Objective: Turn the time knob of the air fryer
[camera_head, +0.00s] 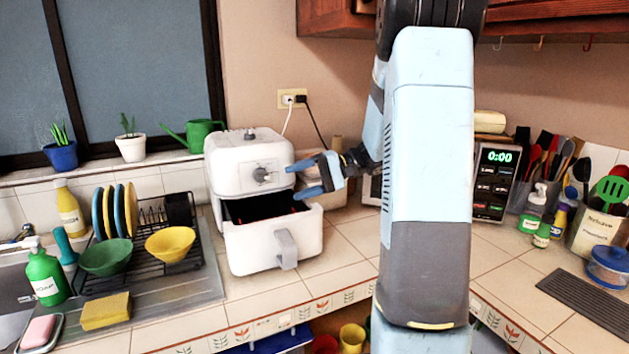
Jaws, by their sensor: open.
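The white air fryer (238,175) stands on the tiled counter, left of my arm. Its drawer (275,245) is pulled partly out at the front, with a grey handle and a dark inside. A grey knob (262,174) sits on the upper front panel; I cannot read any marks around it. My gripper (300,178) is open, with its blue fingers pointing left toward the panel, just right of the knob. The fingers appear apart from the knob, but I cannot tell the exact distance. No thing shows between the fingers.
A dish rack (143,262) with plates and bowls stands left of the air fryer. Behind my arm to the right is a microwave (492,180). A green watering can (198,135) stands on the windowsill. Bare counter tiles (345,262) lie right of the drawer.

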